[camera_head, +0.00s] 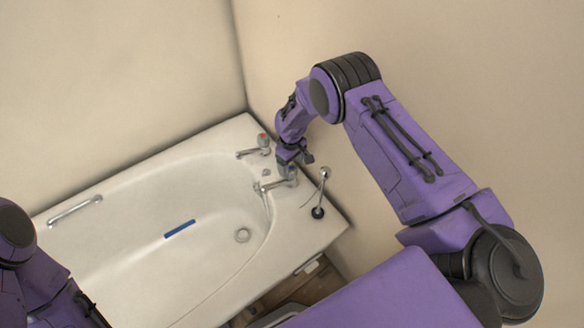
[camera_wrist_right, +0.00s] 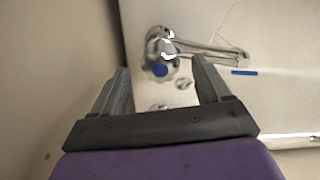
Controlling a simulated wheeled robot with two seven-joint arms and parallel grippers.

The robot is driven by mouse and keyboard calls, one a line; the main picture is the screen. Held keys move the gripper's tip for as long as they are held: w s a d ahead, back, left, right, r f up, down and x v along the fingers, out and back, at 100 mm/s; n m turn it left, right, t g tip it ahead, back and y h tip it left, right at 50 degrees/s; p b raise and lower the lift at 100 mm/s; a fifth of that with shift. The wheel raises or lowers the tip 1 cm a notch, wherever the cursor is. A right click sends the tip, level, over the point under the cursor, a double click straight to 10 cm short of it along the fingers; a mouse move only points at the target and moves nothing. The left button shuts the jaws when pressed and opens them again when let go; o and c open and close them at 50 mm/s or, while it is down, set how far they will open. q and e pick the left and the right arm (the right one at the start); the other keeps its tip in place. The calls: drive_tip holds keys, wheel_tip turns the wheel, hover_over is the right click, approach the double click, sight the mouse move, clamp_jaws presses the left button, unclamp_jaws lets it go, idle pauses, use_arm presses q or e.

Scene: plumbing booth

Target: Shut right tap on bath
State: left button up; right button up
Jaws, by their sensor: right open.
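The white bath (camera_head: 130,185) has two chrome taps at its right end. The right tap (camera_head: 291,172) is the nearer one, with its spout pointing left over the basin. In the right wrist view its round chrome knob (camera_wrist_right: 161,56) has a blue cap. The other tap (camera_head: 263,141), with a reddish cap, stands farther back. My right gripper (camera_head: 296,156) is open just above the right tap and partly hides it. In the right wrist view the knob appears between and just beyond the two fingertips (camera_wrist_right: 160,68), with no clear contact. My left gripper is out of view.
A shower handset or lever on a black base (camera_head: 318,212) stands on the bath's corner right of the tap. Walls (camera_head: 400,60) close in behind and right of the bath.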

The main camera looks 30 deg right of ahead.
sight(291, 168)
drive_tip(key=shift+f, duration=1.6)
drive_tip(key=shift+c, duration=0.2)
drive_tip(key=c, duration=1)
